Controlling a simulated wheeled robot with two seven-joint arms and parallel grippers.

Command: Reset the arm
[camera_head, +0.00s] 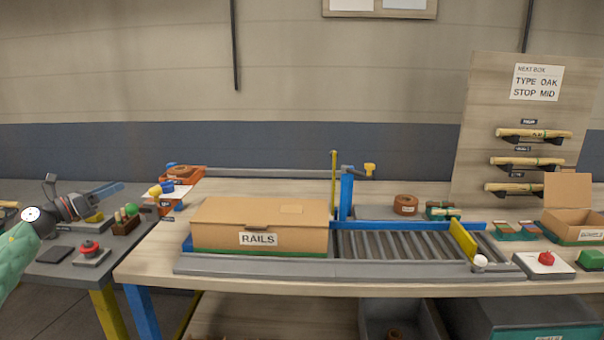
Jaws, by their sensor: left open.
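My left arm comes in at the left edge, with a pale green link and a white round joint. My left gripper (80,206) is small and dark, open, above the grey side table. It overlaps dark gear behind it, so its fingertips are hard to make out. I see nothing held in it. My right gripper is not in view. A closed cardboard box labelled RAILS (260,222) sits on the left part of the conveyor on the wooden bench.
A roller conveyor (395,246) with a yellow stop plate (463,240) runs along the bench. A red button (90,246) and a small wooden rack (125,224) stand near my left gripper. An open carton (572,226) and a sign board (483,115) are at right.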

